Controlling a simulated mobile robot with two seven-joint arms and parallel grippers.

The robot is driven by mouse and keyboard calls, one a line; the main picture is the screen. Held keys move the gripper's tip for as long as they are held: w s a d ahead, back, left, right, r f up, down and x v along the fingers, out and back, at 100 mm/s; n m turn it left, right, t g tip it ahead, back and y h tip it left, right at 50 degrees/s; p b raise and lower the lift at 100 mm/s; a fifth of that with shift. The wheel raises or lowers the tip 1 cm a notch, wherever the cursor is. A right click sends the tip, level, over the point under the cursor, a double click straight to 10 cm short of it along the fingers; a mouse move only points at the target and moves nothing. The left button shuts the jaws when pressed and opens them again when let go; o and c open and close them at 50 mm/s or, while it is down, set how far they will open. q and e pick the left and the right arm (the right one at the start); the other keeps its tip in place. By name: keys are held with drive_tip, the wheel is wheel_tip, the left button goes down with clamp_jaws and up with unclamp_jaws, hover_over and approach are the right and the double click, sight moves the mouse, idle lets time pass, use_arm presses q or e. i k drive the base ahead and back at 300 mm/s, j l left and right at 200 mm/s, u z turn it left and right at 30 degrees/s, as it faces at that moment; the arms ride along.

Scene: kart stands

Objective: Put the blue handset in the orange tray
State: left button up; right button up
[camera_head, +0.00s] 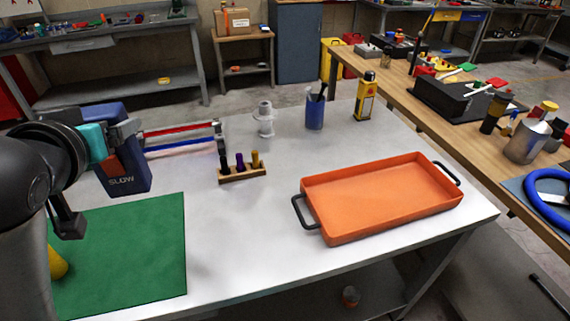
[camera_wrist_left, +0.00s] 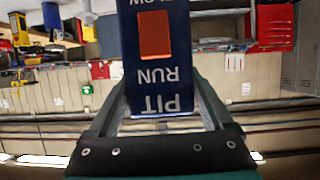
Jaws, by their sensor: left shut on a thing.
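The blue handset (camera_head: 130,178), a flat blue block lettered SLOW, is held at the left, raised over the table near the green mat. My left gripper (camera_head: 112,150) is shut on it. In the left wrist view the handset (camera_wrist_left: 150,85) sits between the two fingers, showing an orange switch and the words RUN and PIT. The orange tray (camera_head: 385,195), a shallow pan with dark handles at two ends, lies at the right of the table. Its inside is empty. The handset is well to the left of the tray. My right gripper is not in view.
A wooden rack (camera_head: 242,174) with several coloured pegs stands between handset and tray. Behind are a pale fitting (camera_head: 264,120), a blue cup (camera_head: 315,113) and a yellow can (camera_head: 366,98). A green mat (camera_head: 125,255) covers the front left. The table's front middle is clear.

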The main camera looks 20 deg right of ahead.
sight(350, 205)
drive_tip(key=l+z, duration=0.1)
drive_tip(key=z, duration=0.25)
drive_tip(key=l+z, duration=0.15)
drive_tip(key=z, duration=0.2)
drive_tip(key=l+z, duration=0.1)
drive_tip(key=z, duration=0.25)
drive_tip(key=i+l, duration=0.2)
drive_tip(key=l, duration=0.15)
